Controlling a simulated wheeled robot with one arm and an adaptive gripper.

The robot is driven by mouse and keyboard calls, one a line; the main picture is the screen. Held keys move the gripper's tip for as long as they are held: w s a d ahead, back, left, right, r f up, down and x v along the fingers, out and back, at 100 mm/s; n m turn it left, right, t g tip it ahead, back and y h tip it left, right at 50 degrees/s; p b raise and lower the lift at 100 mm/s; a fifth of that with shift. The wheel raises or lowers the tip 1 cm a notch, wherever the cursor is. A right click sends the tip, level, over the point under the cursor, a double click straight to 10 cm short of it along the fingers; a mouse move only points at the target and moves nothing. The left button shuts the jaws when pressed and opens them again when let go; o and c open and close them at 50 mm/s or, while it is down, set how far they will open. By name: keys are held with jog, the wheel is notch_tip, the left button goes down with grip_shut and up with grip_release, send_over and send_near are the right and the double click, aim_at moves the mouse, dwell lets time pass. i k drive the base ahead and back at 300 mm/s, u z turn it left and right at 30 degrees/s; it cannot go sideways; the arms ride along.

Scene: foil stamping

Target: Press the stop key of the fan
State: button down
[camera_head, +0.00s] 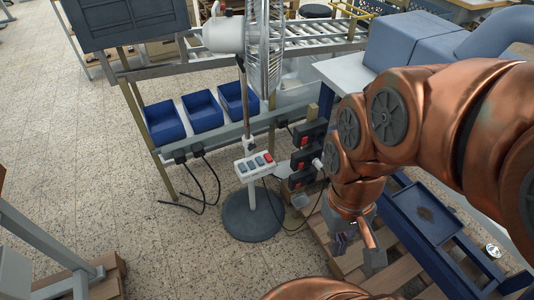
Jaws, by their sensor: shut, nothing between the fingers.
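The pedestal fan stands left of my arm, with its caged head (262,45) at the top, a thin pole and a round dark base (252,218) on the floor. A white key box (255,168) is on its pole, with several keys in a row. The rightmost key (268,158) is red and the others look grey; labels are too small to read. My gripper (358,246) is shut and empty. In the picture it is lower and to the right of the key box, apart from it, over a wooden pallet.
Blue bins (204,110) hang on a rail behind the fan. Dark socket boxes with red switches (303,140) stand between the fan and my arm. Black cables lie on the floor left of the base. A wooden pallet (405,265) and blue frame (428,225) are at right. Open floor lies left.

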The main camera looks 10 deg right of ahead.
aim_at(267, 156)
jog(key=u, duration=2.2)
jog(key=i, duration=1.45)
jog(key=z, duration=2.3)
jog(key=i, duration=0.25)
jog(key=u, duration=0.1)
